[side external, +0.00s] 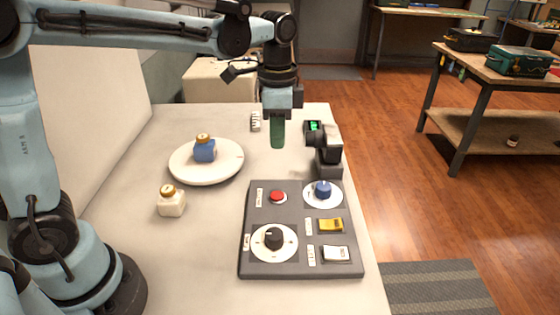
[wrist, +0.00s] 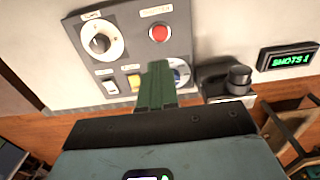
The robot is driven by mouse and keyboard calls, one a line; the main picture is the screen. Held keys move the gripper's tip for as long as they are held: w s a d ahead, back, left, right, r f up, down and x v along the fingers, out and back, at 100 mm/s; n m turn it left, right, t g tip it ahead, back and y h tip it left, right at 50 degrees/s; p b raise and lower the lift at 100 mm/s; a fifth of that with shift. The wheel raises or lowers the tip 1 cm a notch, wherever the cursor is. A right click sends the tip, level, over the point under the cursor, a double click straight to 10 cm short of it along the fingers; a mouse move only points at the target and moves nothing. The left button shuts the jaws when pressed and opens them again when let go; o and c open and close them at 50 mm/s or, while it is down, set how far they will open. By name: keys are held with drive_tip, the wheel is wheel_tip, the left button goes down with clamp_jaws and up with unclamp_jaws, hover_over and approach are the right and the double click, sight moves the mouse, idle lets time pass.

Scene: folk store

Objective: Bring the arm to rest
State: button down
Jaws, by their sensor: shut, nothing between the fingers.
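My gripper (side external: 278,134) hangs pointing down above the table, behind the control panel. Its green fingers are together with nothing between them; they also show in the wrist view (wrist: 158,72). The grey control panel (side external: 262,219) lies on the table below and in front of it, with a red button (side external: 278,196), a blue knob (side external: 323,189), a black knob (side external: 273,238), a yellow switch (side external: 331,225) and a white switch (side external: 335,253). The fingers are clear of the panel in the side view. In the wrist view they cover part of the blue knob's dial.
A round white plate (side external: 185,172) holds a blue jar (side external: 204,150). A white jar (side external: 171,202) stands in front of it. A black device with a green display (side external: 315,128) stands right of my gripper, near the table's right edge. A small white label (side external: 255,122) is behind.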

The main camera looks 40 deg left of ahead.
idle(0.3)
drive_tip(key=s+a+f+n+t, duration=0.2)
drive_tip(key=s+a+n+t, duration=0.2)
drive_tip(key=s+n+t, duration=0.3)
drive_tip(key=shift+s+n, duration=1)
drive_tip(key=shift+s, duration=0.75)
drive_tip(key=shift+f, duration=0.1)
